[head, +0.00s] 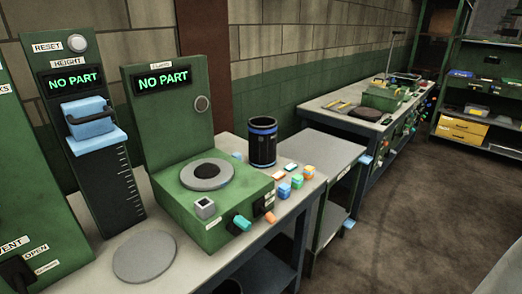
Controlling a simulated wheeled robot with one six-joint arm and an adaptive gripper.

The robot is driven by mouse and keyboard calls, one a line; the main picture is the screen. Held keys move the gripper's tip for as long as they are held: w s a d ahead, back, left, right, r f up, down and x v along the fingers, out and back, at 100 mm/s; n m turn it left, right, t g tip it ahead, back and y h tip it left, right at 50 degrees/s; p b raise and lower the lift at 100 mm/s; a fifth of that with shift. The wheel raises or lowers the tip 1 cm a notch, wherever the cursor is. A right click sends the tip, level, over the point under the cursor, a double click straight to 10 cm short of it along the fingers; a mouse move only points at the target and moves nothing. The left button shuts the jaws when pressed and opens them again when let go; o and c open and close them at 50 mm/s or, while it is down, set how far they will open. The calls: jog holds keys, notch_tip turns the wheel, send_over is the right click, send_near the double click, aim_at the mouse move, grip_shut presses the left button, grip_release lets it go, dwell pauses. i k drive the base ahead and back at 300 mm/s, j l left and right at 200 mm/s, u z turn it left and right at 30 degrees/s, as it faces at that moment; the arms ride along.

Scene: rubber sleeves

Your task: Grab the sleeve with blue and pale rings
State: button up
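A dark upright cylinder (262,145), open at the top, stands at the right rear of the green "NO PART" station. A blue ring and a thin paler line run around its upper part, and a bluish band shows near its foot. It looks like the sleeve with blue and pale rings. Its lower front is close to the station's edge in the picture; I cannot tell if they touch. My gripper is not in view.
The green station (230,205) has a round grey plate (207,174) and knobs. Several small coloured blocks (297,181) lie right of the sleeve. A height gauge (95,135) stands left. A grey disc (144,256) lies in front. Shelves (485,95) stand far right; floor between is clear.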

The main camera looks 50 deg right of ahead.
aim_at(262, 129)
jog(key=l+z, duration=0.15)
jog(key=l, duration=0.2)
jog(key=i+l+z, duration=0.15)
jog(key=l, duration=0.2)
jog(key=i+l+z, duration=0.15)
jog(key=l, duration=0.2)
jog(key=l+z, duration=0.15)
jog(key=l, duration=0.15)
